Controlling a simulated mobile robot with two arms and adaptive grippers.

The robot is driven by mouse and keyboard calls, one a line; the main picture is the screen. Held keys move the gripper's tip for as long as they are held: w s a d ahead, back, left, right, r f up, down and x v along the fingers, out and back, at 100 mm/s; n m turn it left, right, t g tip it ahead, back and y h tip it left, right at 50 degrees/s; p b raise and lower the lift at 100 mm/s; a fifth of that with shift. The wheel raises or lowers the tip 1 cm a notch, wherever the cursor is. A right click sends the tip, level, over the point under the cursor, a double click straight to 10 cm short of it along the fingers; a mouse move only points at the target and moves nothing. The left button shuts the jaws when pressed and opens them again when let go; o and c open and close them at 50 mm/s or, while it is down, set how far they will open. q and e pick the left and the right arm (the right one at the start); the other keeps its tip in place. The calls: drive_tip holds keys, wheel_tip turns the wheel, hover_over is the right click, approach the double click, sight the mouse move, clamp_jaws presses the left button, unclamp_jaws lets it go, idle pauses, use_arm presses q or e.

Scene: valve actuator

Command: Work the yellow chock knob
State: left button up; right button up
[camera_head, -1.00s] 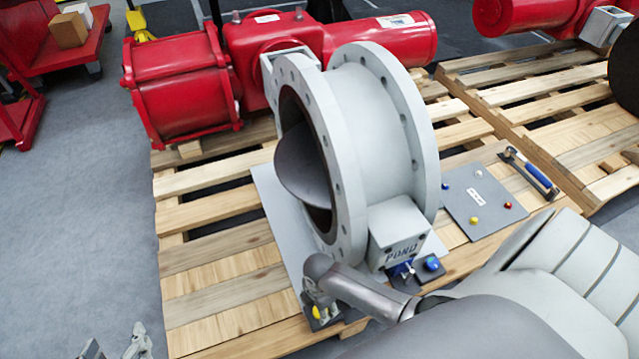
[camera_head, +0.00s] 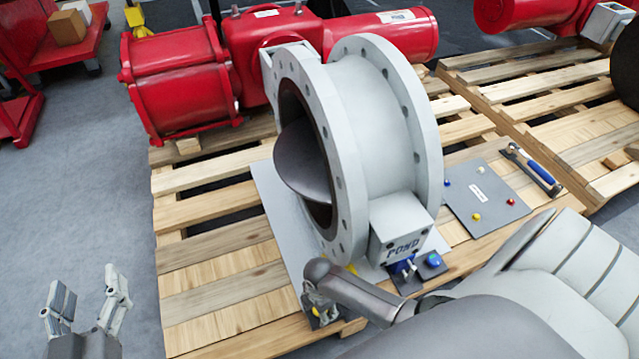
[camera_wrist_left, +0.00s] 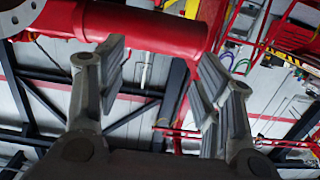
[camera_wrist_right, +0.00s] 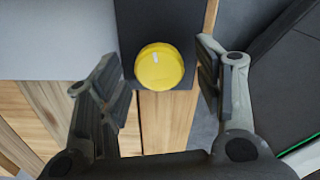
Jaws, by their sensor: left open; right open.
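The yellow chock knob (camera_wrist_right: 159,67) is a round yellow cap with a pale mark, on a dark plate in the right wrist view. My right gripper (camera_wrist_right: 155,78) is open, with one finger on each side of the knob and visible gaps between. In the head view the right gripper (camera_head: 319,309) is low beside the pallet's front edge, and my own arm hides much of that spot. My left gripper (camera_head: 87,289) is open and empty over the grey floor at the lower left, away from the valve; its fingers also show in the left wrist view (camera_wrist_left: 157,85).
A grey flanged valve (camera_head: 383,140) with a POND box (camera_head: 400,232) stands on a wooden pallet (camera_head: 215,255). A blue knob (camera_head: 433,260) and a grey button panel (camera_head: 482,200) sit to the right. A red actuator (camera_head: 180,85) lies behind.

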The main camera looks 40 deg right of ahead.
drive_tip(key=shift+c, duration=0.4)
